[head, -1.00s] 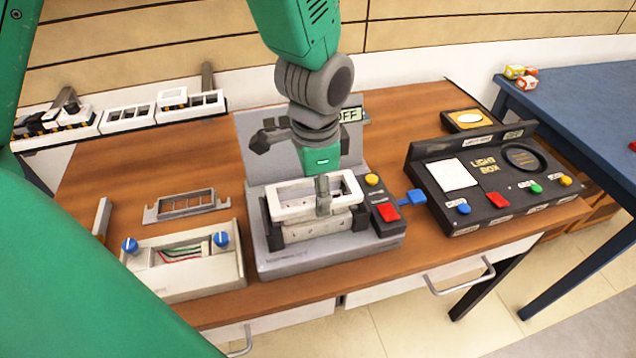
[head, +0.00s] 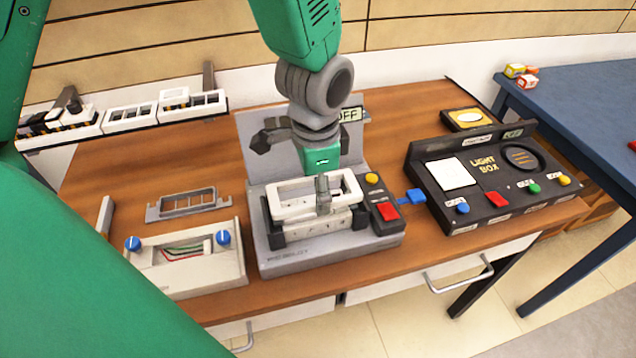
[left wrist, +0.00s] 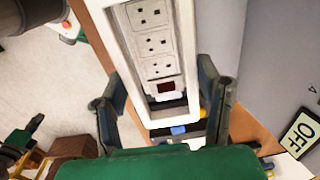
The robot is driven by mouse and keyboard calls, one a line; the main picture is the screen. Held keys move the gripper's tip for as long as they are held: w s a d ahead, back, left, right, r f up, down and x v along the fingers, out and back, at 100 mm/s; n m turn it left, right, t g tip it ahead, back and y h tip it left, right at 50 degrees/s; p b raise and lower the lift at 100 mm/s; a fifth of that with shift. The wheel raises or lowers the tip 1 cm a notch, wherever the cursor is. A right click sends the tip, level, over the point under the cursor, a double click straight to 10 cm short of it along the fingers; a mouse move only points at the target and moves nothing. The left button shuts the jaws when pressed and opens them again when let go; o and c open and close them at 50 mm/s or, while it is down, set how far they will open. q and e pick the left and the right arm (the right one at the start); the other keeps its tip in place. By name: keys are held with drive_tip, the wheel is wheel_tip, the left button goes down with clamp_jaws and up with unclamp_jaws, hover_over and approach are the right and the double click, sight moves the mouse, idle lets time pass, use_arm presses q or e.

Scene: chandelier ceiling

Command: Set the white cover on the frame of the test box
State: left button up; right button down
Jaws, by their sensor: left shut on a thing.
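My left gripper (head: 322,190) comes down from the top and is shut on the white cover (head: 288,212), an open rectangular frame. The cover is above the white socket strip (head: 305,227) clamped between black holders on the grey test box (head: 300,262). I cannot tell whether cover and strip touch. In the left wrist view the fingers (left wrist: 160,105) flank the cover (left wrist: 184,60). Through its opening I see several sockets (left wrist: 152,42) and a dark red switch. The gripper hides part of the box's back.
A grey slotted frame (head: 188,205) and a panel with blue knobs (head: 190,275) lie left on the wooden table (head: 110,190). A red button (head: 388,212) and blue lever are right of the clamp. The black light box (head: 490,180) stands further right. White racks stand back left.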

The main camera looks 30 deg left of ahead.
use_arm(q)
drive_tip(key=shift+p, duration=0.4)
idle(0.4)
drive_tip(key=shift+f, duration=0.25)
idle(0.4)
drive_tip(key=shift+f, duration=0.55)
drive_tip(key=shift+f+b, duration=0.25)
drive_tip(key=shift+b, duration=0.05)
drive_tip(key=shift+f, duration=0.4)
drive_tip(key=shift+f, duration=0.1)
idle(0.9)
drive_tip(key=o, duration=1.3)
